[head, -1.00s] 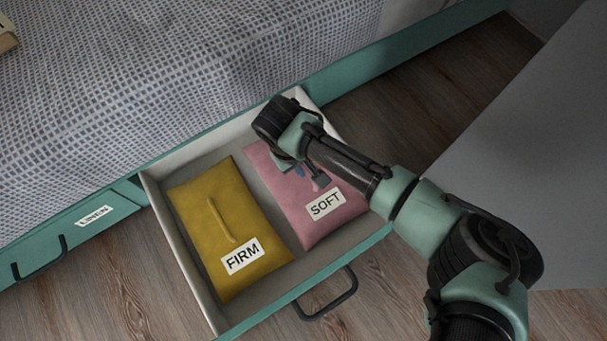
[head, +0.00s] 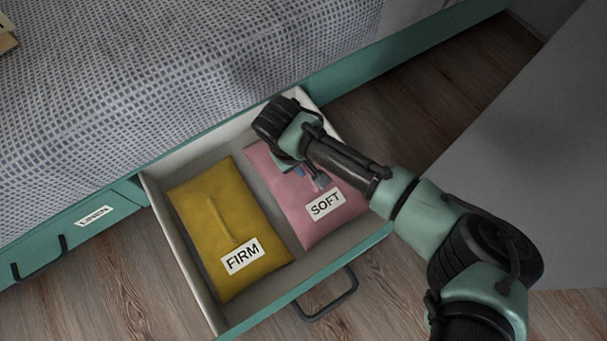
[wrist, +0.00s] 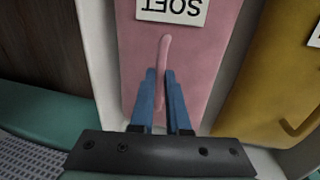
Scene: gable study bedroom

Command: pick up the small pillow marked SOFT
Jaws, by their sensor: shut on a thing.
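The pink pillow (head: 287,205) marked SOFT lies flat in the open drawer (head: 283,291), on the right side. It also shows in the wrist view (wrist: 195,60), its label upside down at the top and a raised pink strap (wrist: 164,55) along its middle. My gripper (wrist: 163,85) is over the pillow, with its blue fingers on either side of the strap, shut on it. In the head view my gripper (head: 308,177) is partly hidden by my arm, which also covers part of the pillow.
A yellow pillow (head: 203,205) marked FIRM, with its own strap, lies beside it on the left in the drawer. The bed (head: 170,75) is behind, and a closed drawer labelled LINEN (head: 75,240) is at left. A grey surface (head: 530,150) is at right.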

